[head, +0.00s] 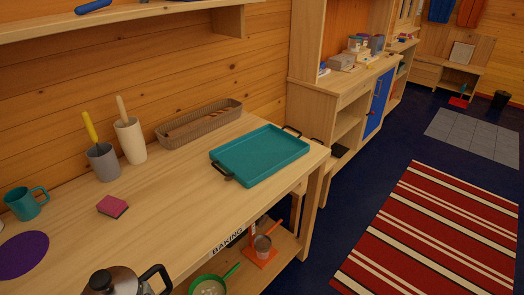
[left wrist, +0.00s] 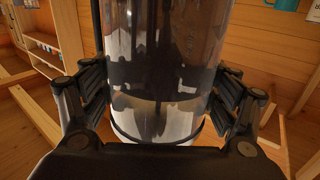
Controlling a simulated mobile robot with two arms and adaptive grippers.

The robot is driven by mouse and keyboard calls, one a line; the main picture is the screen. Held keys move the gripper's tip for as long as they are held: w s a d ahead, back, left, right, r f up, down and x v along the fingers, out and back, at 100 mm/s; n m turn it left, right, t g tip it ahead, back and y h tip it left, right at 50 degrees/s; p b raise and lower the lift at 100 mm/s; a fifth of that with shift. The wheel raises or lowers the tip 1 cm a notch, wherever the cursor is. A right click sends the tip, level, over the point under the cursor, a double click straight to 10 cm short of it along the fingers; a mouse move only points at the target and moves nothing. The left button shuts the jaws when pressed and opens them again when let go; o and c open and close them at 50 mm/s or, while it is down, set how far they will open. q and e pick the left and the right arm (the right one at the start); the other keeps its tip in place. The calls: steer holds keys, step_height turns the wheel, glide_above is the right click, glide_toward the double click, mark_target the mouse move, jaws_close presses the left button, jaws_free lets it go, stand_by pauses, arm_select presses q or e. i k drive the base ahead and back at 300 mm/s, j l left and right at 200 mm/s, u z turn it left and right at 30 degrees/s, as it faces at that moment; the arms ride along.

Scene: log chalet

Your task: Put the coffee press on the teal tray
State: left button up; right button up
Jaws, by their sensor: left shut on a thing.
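The coffee press (head: 112,281) shows at the bottom edge of the head view, with a dark domed lid, a black knob and a black handle; its lower part is cut off. In the left wrist view its clear glass body (left wrist: 165,60) fills the middle. My left gripper (left wrist: 162,105) is shut on that body, one finger on each side. The head view does not show this gripper. The teal tray (head: 262,152) lies empty at the far right end of the wooden counter, with black handles at its ends. My right gripper is in neither view.
On the counter (head: 190,200) are a pink sponge (head: 112,206), a grey crock (head: 103,162), a cream crock (head: 130,140), a wicker basket (head: 200,124), a teal mug (head: 27,203) and a purple mat (head: 22,255). Pans stand on the shelf below. The counter before the tray is bare.

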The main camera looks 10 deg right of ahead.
mark_target(258, 155)
steer(key=i+l, duration=1.55)
steer(key=l, duration=0.15)
